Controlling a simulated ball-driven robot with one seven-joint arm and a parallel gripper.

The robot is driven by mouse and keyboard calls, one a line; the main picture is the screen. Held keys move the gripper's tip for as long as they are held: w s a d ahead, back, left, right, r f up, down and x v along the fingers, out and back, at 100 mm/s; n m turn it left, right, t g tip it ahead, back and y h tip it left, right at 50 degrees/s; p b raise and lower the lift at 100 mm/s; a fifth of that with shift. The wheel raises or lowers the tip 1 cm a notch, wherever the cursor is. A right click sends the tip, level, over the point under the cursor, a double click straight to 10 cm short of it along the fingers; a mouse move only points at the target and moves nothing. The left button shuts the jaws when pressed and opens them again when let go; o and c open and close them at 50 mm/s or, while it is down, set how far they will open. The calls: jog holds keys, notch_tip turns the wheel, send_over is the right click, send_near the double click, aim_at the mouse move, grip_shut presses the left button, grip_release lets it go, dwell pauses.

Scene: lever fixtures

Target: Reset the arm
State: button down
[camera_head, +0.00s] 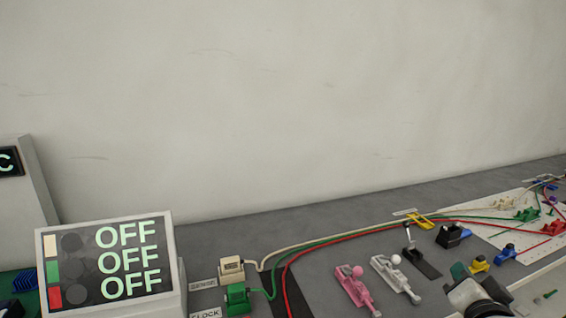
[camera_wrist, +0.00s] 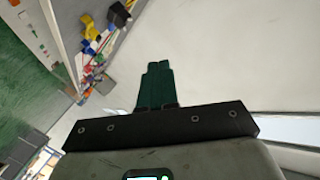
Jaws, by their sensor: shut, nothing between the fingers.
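My gripper (camera_wrist: 157,72) shows in the wrist view with its dark green fingers together and nothing between them. In the head view my gripper (camera_head: 459,271) is at the lower right, near the front edge of the grey bench and partly cut off by the frame's bottom. A pink lever fixture (camera_head: 357,288) and a white lever fixture (camera_head: 395,277) stand on the bench to its left. A black lever fixture (camera_head: 421,262) with a raised lever stands just behind them. My gripper is apart from all three.
A display box (camera_head: 108,262) reading OFF on three lines stands at the lower left. Green, red and cream cables (camera_head: 330,240) run across the bench to a white perforated board (camera_head: 510,232) with several coloured parts. A blank wall stands behind.

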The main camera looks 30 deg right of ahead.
jog(key=a+f+n+g+y+b, duration=0.25)
jog(key=a+f+n+y, duration=0.2)
jog(key=f, duration=0.75)
jog(key=a+f+n+g+y+b, duration=0.1)
jog(key=a+f+n+y+b, duration=0.4)
jog(key=f, duration=0.6)
jog(key=s+a+f+n+g+y+b, duration=0.1)
jog(key=s+a+f+n+g, duration=0.2)
jog(key=s+a+f, duration=0.35)
jog(key=s+a+f+n+g+y+b, duration=0.1)
jog(key=s+a+f+n+g+y, duration=0.2)
jog(key=a+f, duration=0.6)
notch_tip(320, 180, up, 14)
jog(key=h+p, duration=0.1)
jog(key=p, duration=1.4)
jog(key=shift+s+d+r+n, duration=0.2)
jog(key=shift+s+d+n, duration=0.15)
jog(key=shift+d+n, duration=0.1)
